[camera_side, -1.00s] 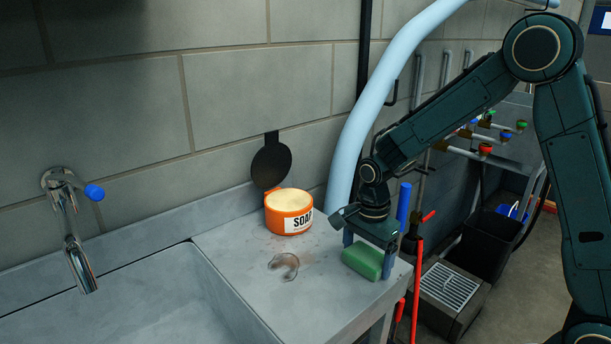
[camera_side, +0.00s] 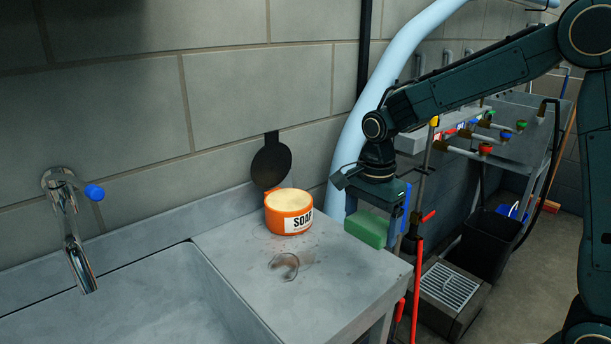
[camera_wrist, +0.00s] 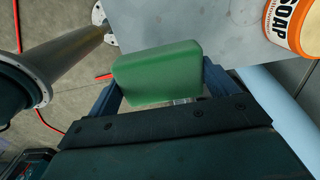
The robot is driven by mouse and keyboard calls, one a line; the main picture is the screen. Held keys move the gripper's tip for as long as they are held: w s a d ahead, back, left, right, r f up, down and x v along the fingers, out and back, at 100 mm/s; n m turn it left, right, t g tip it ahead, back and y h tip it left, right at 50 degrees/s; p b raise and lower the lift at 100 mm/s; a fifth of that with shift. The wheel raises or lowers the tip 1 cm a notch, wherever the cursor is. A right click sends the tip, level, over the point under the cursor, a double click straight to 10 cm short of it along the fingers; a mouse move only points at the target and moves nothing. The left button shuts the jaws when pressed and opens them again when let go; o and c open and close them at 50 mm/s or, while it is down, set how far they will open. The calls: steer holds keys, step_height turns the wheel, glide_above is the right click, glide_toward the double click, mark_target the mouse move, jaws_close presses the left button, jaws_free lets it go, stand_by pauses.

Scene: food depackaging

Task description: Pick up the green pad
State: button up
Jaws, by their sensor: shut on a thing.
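The green pad (camera_side: 366,229) is a block held between the two fingers of my gripper (camera_side: 371,222). In the side view it is raised above the right end of the grey counter. In the wrist view the pad (camera_wrist: 158,73) spans the gap between the blue-grey fingers of my gripper (camera_wrist: 160,88), with the grey counter edge and the floor beyond it. My gripper is shut on the pad.
An orange soap tub (camera_side: 289,212) with pale contents stands on the counter (camera_side: 330,275) to the left of my gripper. A wet ring (camera_side: 284,265) lies in front of it. The sink (camera_side: 150,300) and tap (camera_side: 72,235) are at the left. A light blue pipe (camera_side: 352,140) rises behind my gripper.

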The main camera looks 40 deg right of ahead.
mark_target(366, 219)
step_height(366, 219, up, 12)
steer(key=shift+f, duration=0.15)
stand_by(0.6)
steer(key=shift+o, duration=1.1)
steer(key=shift+c, duration=0.6)
steer(key=shift+w+n, duration=0.3)
steer(key=shift+w, duration=0.35)
steer(key=shift+w+a+f+n, duration=0.35)
steer(key=shift+w+f+n, duration=0.65)
steer(key=shift+w+n, duration=2.35)
steer(key=shift+w+a+f+n, duration=0.3)
steer(key=shift+w+f+n, duration=0.75)
steer(key=shift+w+n, duration=2.3)
steer(key=shift+w+a+f+n, duration=0.35)
steer(key=shift+w+f+n, duration=1.15)
steer(key=shift+w, duration=3.15)
steer(key=shift+r+n, duration=0.5)
